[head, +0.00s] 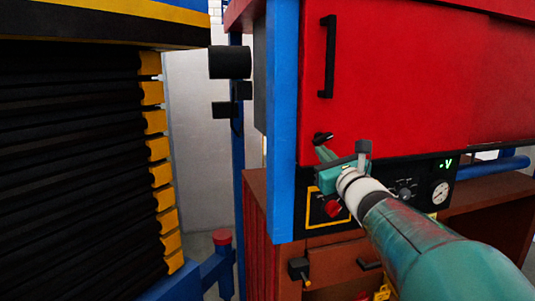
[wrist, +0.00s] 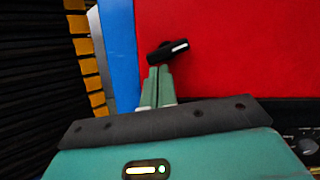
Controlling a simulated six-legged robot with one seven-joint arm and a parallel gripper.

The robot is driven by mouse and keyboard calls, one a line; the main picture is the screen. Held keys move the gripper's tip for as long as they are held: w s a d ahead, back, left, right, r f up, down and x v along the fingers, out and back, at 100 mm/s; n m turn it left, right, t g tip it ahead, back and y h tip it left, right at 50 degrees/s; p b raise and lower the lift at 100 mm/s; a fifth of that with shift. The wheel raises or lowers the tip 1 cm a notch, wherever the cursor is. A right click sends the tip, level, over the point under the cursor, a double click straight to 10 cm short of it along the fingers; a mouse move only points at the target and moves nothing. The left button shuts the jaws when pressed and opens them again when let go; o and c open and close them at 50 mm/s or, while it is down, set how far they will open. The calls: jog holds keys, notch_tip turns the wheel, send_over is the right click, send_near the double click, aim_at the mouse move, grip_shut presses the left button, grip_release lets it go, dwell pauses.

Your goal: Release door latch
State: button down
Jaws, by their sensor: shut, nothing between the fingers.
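The red door (head: 400,85) fills the upper right of the head view, with a vertical black handle (head: 327,56) near its left edge. The black latch (head: 322,138) sits low on the door near the blue post. In the wrist view the latch (wrist: 168,49) is a short black lever with a pale tip, slightly tilted. My gripper (head: 321,150) is just below the latch. In the wrist view my gripper (wrist: 159,68) has its green fingers together and empty, with the tips just under the latch's left part. I cannot tell whether they touch it.
A blue post (head: 283,120) stands left of the door. A black control panel (head: 420,188) with a gauge, knob and green display lies below the door. A red knob (head: 333,208) is under my gripper. Black bellows with yellow edges (head: 155,122) stand at left.

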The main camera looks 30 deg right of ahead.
jog(key=shift+a+m, duration=0.2)
jog(key=shift+m, duration=0.6)
jog(key=shift+d, duration=0.1)
jog(key=s+a+f, duration=0.1)
jog(key=s+f, duration=0.5)
jog(key=s, duration=0.4)
jog(key=shift+w+a, duration=0.15)
jog(key=shift+w, duration=0.05)
dwell(0.3)
